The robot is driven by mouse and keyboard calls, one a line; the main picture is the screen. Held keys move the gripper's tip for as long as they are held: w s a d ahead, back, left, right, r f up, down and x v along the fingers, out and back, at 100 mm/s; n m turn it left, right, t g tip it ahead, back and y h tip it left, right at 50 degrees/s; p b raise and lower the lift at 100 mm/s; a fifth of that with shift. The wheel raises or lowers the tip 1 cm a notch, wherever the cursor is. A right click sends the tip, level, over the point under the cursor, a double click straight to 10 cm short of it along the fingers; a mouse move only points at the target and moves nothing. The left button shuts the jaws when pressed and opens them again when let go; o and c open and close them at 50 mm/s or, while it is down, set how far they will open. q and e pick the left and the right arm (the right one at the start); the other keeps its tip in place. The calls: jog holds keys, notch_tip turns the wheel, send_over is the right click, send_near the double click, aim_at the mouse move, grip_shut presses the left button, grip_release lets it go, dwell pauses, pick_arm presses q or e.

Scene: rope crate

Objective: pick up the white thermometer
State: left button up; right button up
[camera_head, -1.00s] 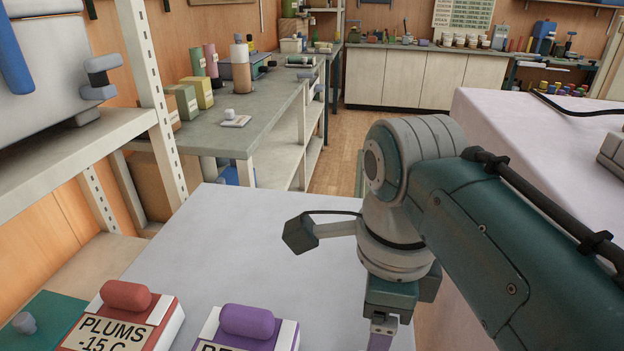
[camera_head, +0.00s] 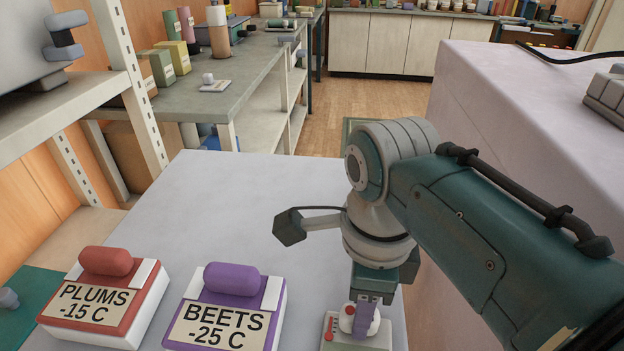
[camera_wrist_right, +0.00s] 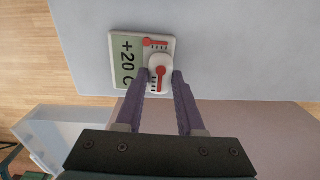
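The white thermometer (camera_wrist_right: 159,72) is a small rounded white piece with a red thermometer mark. It sits on a pale base plate (camera_wrist_right: 125,47) labelled "+20 C". In the head view the thermometer (camera_head: 347,318) shows at the lower middle, partly hidden behind my right finger. My right gripper (camera_wrist_right: 162,77) points down at it, with its purple fingers open, one on each side of the thermometer. The gaps are small, and I cannot tell if the fingers touch it. My left gripper is not in view.
A red "PLUMS -15 C" box (camera_head: 104,300) and a purple "BEETS -25 C" box (camera_head: 228,312) stand on the grey tabletop (camera_head: 250,210) to the left. A metal shelf post (camera_head: 140,90) rises at left. A pale raised block (camera_head: 520,130) lies at right.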

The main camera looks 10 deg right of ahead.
grip_shut()
dwell(0.5)
